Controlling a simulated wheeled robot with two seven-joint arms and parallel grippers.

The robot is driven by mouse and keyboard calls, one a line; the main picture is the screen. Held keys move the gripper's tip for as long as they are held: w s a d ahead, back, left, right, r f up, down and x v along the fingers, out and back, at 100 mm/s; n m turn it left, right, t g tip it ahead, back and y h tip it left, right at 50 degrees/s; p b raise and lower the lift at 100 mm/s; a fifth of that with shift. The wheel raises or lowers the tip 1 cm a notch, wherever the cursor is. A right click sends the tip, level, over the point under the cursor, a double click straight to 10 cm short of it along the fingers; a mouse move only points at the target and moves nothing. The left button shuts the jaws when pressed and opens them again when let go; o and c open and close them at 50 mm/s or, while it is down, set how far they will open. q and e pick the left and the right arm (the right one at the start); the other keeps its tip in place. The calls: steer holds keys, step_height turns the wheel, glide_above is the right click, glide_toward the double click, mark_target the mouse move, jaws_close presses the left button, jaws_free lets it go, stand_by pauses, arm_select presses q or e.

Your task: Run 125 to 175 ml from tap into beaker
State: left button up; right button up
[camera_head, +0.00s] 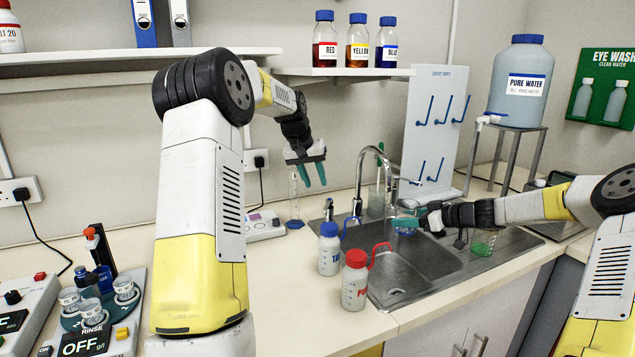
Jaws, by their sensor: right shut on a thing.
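The chrome tap (358,190) stands at the back of the sink (395,265), its curved spout reaching over the basin. My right gripper (410,222) reaches in from the right above the sink, shut on a small clear vessel, probably the beaker (402,227), just below the spout. The teal fingers cover much of it, and I cannot tell its water level or whether water is running. My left gripper (315,175) is raised left of the tap, with its teal fingers apart and nothing between them.
A blue-capped bottle (329,250) and a red-capped bottle (355,282) stand at the sink's left edge. A measuring cylinder (294,205) stands behind. A green flask (483,245) is right of the basin. A pure water tank (520,85) and white peg board (433,125) stand behind.

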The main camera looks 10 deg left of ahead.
mark_target(327, 208)
steer(key=w+a, duration=0.3)
steer(key=a, duration=0.3)
steer(key=shift+w, duration=0.4)
steer(key=shift+a, duration=0.15)
stand_by(4.0)
steer(key=s+d, duration=0.1)
steer(key=d, duration=0.1)
steer(key=s+d, duration=0.1)
steer(key=d, duration=0.1)
steer(key=s+d, duration=0.2)
steer(key=shift+d, duration=0.15)
arm_select(q)
steer(key=shift+a+f, duration=0.1)
steer(key=shift+a, duration=0.25)
steer(key=c, duration=0.5)
steer(key=a+h, duration=0.1)
steer(key=a, duration=0.1)
steer(key=a+m+h, duration=0.1)
steer(key=a, duration=0.2)
steer(key=a+h, duration=0.1)
steer(key=a, duration=0.1)
steer(key=shift+w+a+f+m, duration=0.4)
jaws_close()
steer(key=w+d+f, duration=0.3)
steer(key=d+f, duration=0.5)
steer(key=f, duration=0.1)
steer(key=shift+w, duration=0.2)
